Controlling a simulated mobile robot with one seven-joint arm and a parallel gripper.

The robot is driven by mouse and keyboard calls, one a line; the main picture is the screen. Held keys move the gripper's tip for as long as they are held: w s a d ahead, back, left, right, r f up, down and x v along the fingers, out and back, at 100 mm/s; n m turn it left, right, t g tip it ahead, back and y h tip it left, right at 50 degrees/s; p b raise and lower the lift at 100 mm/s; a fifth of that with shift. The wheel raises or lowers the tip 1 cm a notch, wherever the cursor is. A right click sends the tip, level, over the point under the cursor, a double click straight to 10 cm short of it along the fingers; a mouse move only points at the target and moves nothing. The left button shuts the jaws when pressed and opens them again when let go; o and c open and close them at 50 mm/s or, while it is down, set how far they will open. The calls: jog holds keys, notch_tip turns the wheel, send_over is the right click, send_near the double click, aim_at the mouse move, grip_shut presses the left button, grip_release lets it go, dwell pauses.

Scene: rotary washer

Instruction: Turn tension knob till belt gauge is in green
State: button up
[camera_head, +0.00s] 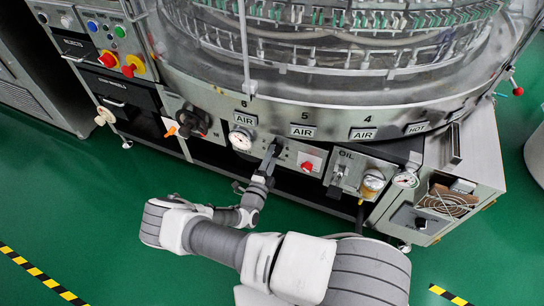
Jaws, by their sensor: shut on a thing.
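My gripper (267,165) reaches up to the front panel of the round washer (310,110). It is shut on a dark knob (273,150) that stands out from the panel and is mostly hidden by the fingers. A round white gauge (240,138) sits just left of the knob, below the "6 AIR" label. Its needle and any green zone are too small to read. Two more gauges are at the right, one on a brass fitting (373,181) beside the OIL label and one white (405,179). I cannot tell from labels which is the belt gauge.
A red knob (307,166) is right of my gripper. A large dark knob (194,122) and an orange handle (171,131) are at the left. A control box (103,40) with coloured buttons is at upper left. The green floor in front is clear.

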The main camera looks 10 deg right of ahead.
jog(key=m, duration=0.5)
jog(key=shift+m+g+h, duration=0.3)
jog(key=shift+m+h, duration=0.1)
jog(key=shift+m, duration=0.3)
jog(key=o, duration=1.4)
jog(key=shift+c, duration=0.2)
jog(key=p+v, duration=0.3)
jog(key=v, duration=1.4)
jog(key=shift+s, duration=0.15)
jog(key=shift+a, duration=0.1)
